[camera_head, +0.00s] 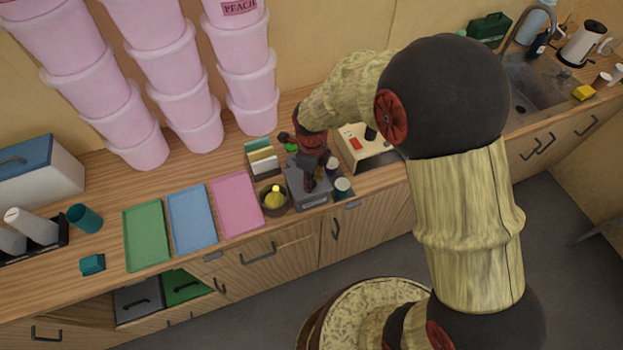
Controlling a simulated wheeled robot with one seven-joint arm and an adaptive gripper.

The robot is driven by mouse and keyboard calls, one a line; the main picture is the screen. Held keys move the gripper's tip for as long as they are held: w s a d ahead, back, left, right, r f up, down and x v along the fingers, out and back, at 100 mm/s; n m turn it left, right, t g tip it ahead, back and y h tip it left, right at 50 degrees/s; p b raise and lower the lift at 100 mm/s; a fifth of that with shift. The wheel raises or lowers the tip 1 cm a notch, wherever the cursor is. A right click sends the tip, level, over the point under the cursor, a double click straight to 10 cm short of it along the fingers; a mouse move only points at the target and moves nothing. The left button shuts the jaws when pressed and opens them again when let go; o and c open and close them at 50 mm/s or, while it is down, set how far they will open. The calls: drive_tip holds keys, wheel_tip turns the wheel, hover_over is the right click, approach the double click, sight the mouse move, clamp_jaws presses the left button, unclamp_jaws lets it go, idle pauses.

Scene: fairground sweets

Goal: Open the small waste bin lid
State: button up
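A small grey box-like bin (312,201), which looks like the small waste bin, stands on the wooden counter near its front edge, with a pale label on its front. My gripper (310,184) is dark with red parts and points down at the top of this bin. Its fingertips are at or just above the lid; I cannot tell whether they touch. The gripper covers part of the lid, and the lid appears closed. The fingers are too small and dark to tell whether they are open or shut.
A dark bowl with a yellow item (273,198) stands close left of the bin, and small jars (342,187) close right. A card holder (263,163) and a cream machine (366,150) are behind. Pink, blue and green trays lie left. Tall pink tub stacks (243,60) stand at the back.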

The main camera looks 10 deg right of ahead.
drive_tip(key=c, duration=0.6)
clamp_jaws()
drive_tip(key=shift+r, duration=0.15)
